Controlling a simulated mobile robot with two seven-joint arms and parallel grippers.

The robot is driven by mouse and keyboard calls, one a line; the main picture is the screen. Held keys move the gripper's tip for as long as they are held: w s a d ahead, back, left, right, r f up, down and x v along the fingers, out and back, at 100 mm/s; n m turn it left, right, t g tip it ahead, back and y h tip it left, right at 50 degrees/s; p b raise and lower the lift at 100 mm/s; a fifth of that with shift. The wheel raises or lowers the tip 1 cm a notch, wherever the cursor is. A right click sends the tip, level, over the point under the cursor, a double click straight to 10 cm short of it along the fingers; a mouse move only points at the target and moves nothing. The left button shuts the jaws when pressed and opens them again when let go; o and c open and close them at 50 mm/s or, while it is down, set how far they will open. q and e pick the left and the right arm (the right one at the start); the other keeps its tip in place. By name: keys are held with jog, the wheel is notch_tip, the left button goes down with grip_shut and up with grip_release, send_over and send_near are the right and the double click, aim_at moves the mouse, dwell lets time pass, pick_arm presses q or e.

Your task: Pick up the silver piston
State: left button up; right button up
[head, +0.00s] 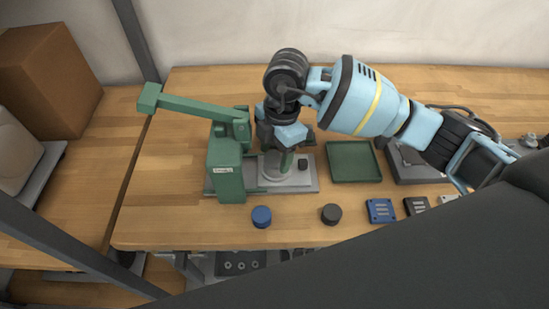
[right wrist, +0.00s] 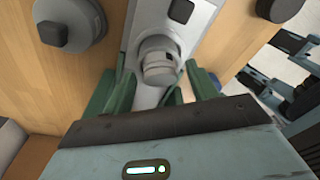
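The silver piston (right wrist: 160,62) is a short, light-grey cylinder standing upright on the grey base plate (right wrist: 140,30) of the green press. In the right wrist view it lies between the green fingers of my right gripper (right wrist: 160,92), with a gap visible on each side. In the head view my right gripper (head: 285,160) points down over the base plate, and its fingers and wrist mostly hide the piston there. The right gripper is open. I do not see my left gripper.
The green press (head: 228,165) with its long lever (head: 190,106) stands just left of my right gripper. A green tray (head: 353,162) lies to the right. A blue cap (head: 262,216) and a dark cap (head: 331,214) lie in front. A blue block (head: 380,210) sits at the front right.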

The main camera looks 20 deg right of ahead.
aim_at(274, 159)
jog(key=c, duration=1)
jog(key=shift+o, duration=0.2)
jog(key=shift+r, duration=0.55)
jog(key=r, duration=0.2)
jog(key=shift+s+r, duration=0.3)
jog(key=shift+s, duration=0.05)
pick_arm(q)
jog(key=shift+w+r+p, duration=0.65)
jog(key=shift+r, duration=0.25)
pick_arm(e)
jog(key=s, duration=0.5)
jog(key=s+d+r, duration=0.1)
jog(key=s, duration=0.9)
jog(key=shift+s+d+r, duration=0.1)
jog(key=shift+d+r, duration=0.05)
jog(key=shift+d, duration=0.25)
